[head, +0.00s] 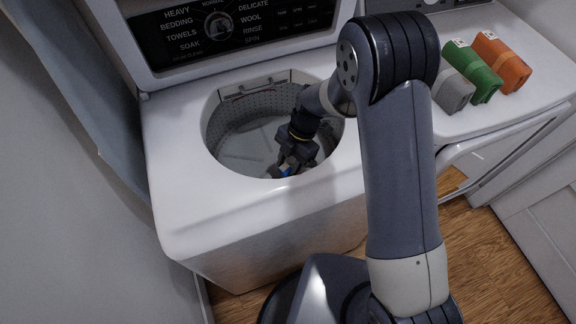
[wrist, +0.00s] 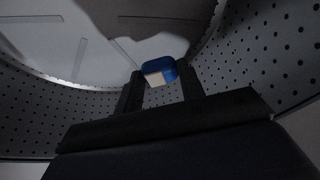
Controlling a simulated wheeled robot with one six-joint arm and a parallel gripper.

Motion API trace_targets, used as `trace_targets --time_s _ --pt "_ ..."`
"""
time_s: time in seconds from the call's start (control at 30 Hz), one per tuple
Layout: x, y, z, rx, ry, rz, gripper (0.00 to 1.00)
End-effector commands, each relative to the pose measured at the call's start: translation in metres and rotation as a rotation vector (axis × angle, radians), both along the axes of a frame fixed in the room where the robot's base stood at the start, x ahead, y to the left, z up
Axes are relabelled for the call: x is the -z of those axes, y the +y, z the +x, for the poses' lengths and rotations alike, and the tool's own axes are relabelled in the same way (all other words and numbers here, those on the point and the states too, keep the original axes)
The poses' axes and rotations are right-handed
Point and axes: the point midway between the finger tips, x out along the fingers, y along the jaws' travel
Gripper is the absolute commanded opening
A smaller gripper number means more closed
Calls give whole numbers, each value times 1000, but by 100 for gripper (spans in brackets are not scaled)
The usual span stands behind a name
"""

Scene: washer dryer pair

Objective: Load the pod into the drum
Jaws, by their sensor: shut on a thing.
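The pod (wrist: 158,71) is small, blue and pale, and sits between the fingertips of my gripper (wrist: 160,84) in the wrist view. My gripper is shut on it. In the head view, my gripper (head: 286,168) reaches down through the round opening of the washer (head: 180,200), near the front right of the opening, and a bit of blue from the pod (head: 284,170) shows. The drum (head: 240,135) has a grey perforated wall and a pale bottom. In the wrist view, the drum wall (wrist: 262,60) curves around the gripper, and the pod is held inside the drum.
A control panel (head: 235,32) stands behind the washer opening. A wall is close on the left.

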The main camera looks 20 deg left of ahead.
Motion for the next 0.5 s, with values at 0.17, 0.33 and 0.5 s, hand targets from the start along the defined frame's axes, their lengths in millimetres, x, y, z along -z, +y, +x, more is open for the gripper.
trace_targets --time_s 0.17,0.33,0.5 --pt "21 0 0 0 2 -2 16" --pt "23 0 0 0 0 0 16" --pt "26 0 0 0 0 0 16"
